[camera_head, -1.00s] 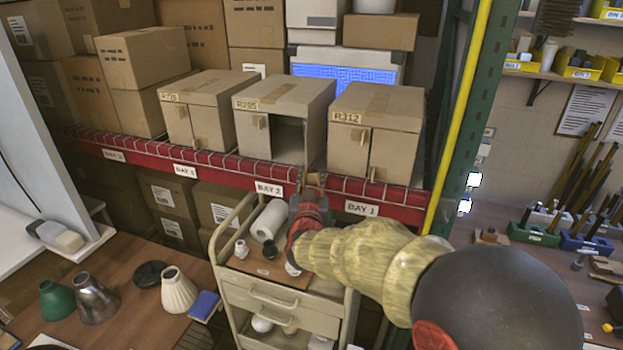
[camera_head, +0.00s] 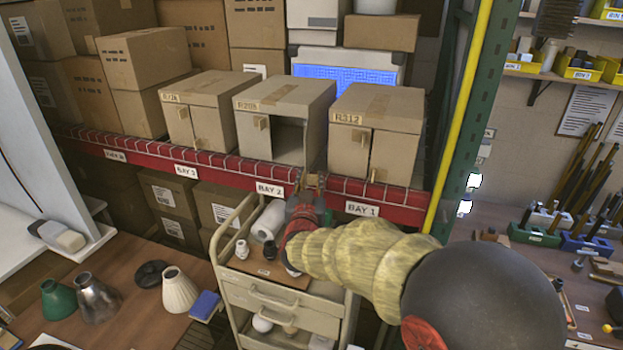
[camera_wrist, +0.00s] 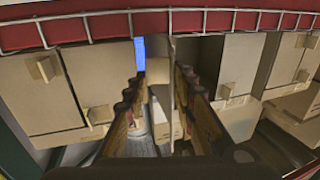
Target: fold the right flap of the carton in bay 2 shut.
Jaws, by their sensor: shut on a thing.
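The carton (camera_head: 283,100) in bay 2 stands in the middle of the shelf row. Its left flap (camera_head: 253,135) is shut across the left half of the front. The right half is open and shows a dark inside. Its right flap stands swung outward; the wrist view shows this flap (camera_wrist: 172,60) almost edge-on as a thin upright strip. My gripper (camera_head: 312,182) is at the shelf's front edge, below the opening's right side. In the wrist view its fingers (camera_wrist: 160,90) lie either side of the flap, and it is shut on it; the exact contact is hard to see.
The bay 1 carton (camera_head: 375,115) stands close on the right, the bay 3 carton (camera_head: 208,95) on the left. The red shelf beam (camera_head: 225,170) with wire mesh runs in front. A cart (camera_head: 280,292) with small parts stands below.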

